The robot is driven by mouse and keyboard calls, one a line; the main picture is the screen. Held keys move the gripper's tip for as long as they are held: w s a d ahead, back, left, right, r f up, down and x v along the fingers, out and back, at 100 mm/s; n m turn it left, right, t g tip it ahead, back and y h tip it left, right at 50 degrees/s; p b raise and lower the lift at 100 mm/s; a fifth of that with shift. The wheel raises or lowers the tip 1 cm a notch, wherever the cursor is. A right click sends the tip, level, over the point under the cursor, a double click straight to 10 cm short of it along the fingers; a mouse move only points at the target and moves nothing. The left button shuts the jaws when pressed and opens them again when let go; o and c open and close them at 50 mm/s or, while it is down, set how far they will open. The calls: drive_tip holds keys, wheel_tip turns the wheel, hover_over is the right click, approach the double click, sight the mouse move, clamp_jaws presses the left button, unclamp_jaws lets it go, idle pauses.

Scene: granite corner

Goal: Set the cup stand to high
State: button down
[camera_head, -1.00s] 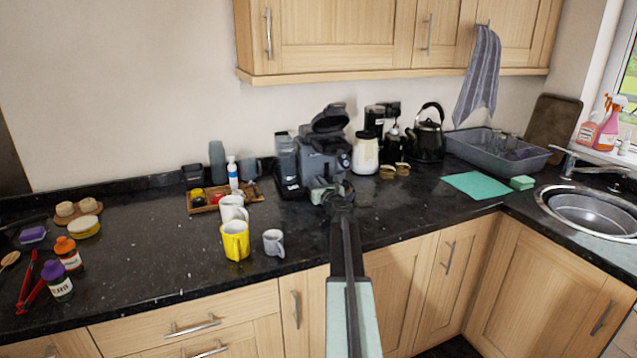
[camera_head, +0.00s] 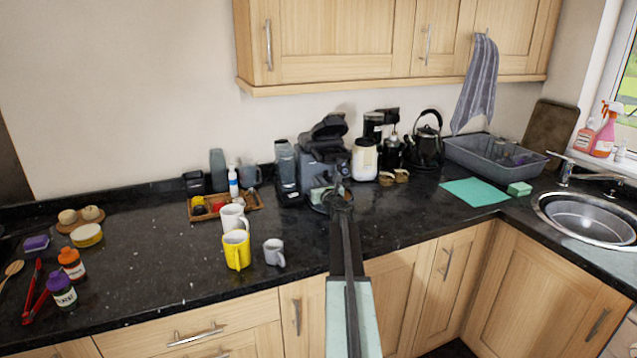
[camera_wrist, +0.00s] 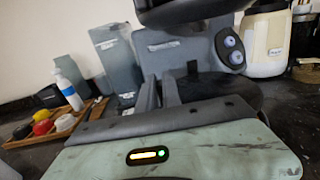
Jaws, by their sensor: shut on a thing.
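The dark pod coffee machine (camera_head: 320,150) stands on the counter with its top lid raised. In the wrist view its body (camera_wrist: 168,62) and two round buttons show close ahead. The cup stand (camera_wrist: 232,88) is a dark round plate at the machine's front, partly hidden by my gripper in both views. My gripper (camera_wrist: 160,94) reaches to the machine's front, its two dark fingers close together at the stand's left part. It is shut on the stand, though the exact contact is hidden. In the head view my gripper (camera_head: 328,198) covers the machine's lower front.
A white mug (camera_head: 233,218), a yellow mug (camera_head: 237,251) and a grey mug (camera_head: 274,252) stand left of my arm. A wooden tray (camera_head: 257,205) with small items is behind them. A white jar (camera_head: 364,162) and kettle (camera_head: 427,149) stand right of the machine.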

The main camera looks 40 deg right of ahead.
drive_tip(key=shift+d+r, duration=0.1)
drive_tip(key=shift+r, duration=0.8)
drive_tip(key=shift+f, duration=0.25)
drive_tip(key=c, duration=1.5)
unclamp_jaws()
drive_tip(key=shift+s+r, duration=0.1)
drive_tip(key=v, duration=0.7)
drive_tip(key=shift+s, duration=0.35)
